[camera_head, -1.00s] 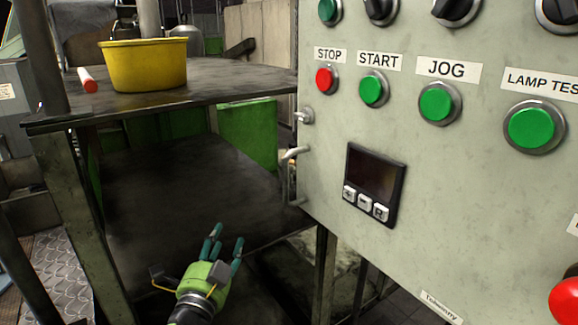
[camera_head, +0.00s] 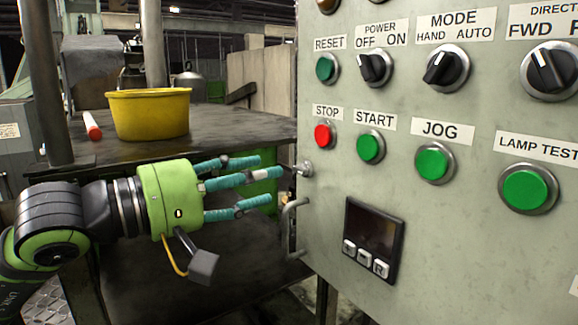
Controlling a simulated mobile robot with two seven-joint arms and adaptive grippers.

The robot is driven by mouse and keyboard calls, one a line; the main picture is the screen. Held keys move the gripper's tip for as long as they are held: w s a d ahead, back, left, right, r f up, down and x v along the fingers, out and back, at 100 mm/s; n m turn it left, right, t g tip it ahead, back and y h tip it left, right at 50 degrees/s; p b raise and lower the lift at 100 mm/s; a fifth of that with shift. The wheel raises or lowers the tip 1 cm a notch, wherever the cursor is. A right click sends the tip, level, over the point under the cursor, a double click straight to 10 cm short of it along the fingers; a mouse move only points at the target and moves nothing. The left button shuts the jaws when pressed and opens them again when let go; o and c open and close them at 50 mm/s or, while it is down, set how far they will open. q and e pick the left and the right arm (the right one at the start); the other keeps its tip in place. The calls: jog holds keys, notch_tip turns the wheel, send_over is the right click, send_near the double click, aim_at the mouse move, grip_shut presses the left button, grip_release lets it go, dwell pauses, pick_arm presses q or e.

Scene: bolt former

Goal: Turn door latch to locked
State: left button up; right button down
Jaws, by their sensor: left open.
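The door latch (camera_head: 304,169) is a small silver knob at the left edge of the grey control panel door (camera_head: 330,205). A curved metal handle (camera_head: 291,218) is fixed just below it. My left gripper (camera_head: 255,180) is green with teal fingers. It is open and empty, with its fingers pointing right at the latch. The middle fingertip is very near the latch; I cannot tell whether it touches. My right gripper is not in view.
The panel carries a red stop button (camera_head: 323,135), several green buttons, black selector knobs (camera_head: 446,68) and a small display (camera_head: 374,232). A yellow bucket (camera_head: 148,114) and a red-tipped white cylinder (camera_head: 92,126) are on the dark table (camera_head: 240,128) behind my left gripper.

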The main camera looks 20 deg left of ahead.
aim_at(297, 171)
pick_arm(q)
jog(key=p+x, duration=0.3)
jog(key=x, duration=0.2)
jog(key=shift+r, duration=0.15)
jog(key=shift+w+d, duration=0.3)
grip_shut()
